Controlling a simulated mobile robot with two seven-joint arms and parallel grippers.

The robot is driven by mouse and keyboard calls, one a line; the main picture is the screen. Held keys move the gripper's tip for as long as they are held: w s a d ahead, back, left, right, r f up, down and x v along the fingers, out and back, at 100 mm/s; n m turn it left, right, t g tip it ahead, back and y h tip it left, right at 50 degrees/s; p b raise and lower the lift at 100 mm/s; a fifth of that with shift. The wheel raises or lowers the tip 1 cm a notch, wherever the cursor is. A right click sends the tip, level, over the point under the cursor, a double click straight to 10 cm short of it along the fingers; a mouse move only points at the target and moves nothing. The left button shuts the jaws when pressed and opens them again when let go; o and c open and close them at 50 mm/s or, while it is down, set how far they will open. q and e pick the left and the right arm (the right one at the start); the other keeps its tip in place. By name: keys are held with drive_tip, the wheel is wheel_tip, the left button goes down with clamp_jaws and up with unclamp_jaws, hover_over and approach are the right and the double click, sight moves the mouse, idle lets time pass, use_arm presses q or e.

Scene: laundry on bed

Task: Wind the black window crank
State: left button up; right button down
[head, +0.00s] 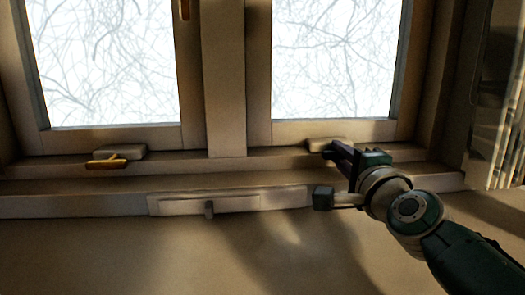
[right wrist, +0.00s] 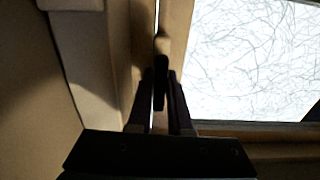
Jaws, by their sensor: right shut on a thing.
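The black window crank (right wrist: 160,95) shows as a dark handle between the fingers of my right gripper (right wrist: 161,78) in the right wrist view. The fingers stand on either side of the handle and are shut on it. In the head view my right gripper (head: 334,154) reaches in from the lower right to the sill below the right window pane. The pale crank housing (head: 328,144) shows just behind the fingertips there. The fingers hide most of the handle in the head view. My left gripper is in neither view.
A second crank with a brass-coloured handle (head: 105,164) sits on a pale housing (head: 124,151) under the left pane. Curtain-like folds (head: 507,120) hang at the far right.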

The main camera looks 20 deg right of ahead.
drive_tip(key=c, duration=0.8)
unclamp_jaws()
drive_tip(key=shift+c, duration=0.2)
drive_tip(key=shift+s+a, duration=0.15)
drive_tip(key=shift+s, duration=0.25)
drive_tip(key=p+v, duration=0.2)
drive_tip(key=v, duration=0.6)
drive_tip(key=shift+s, duration=0.55)
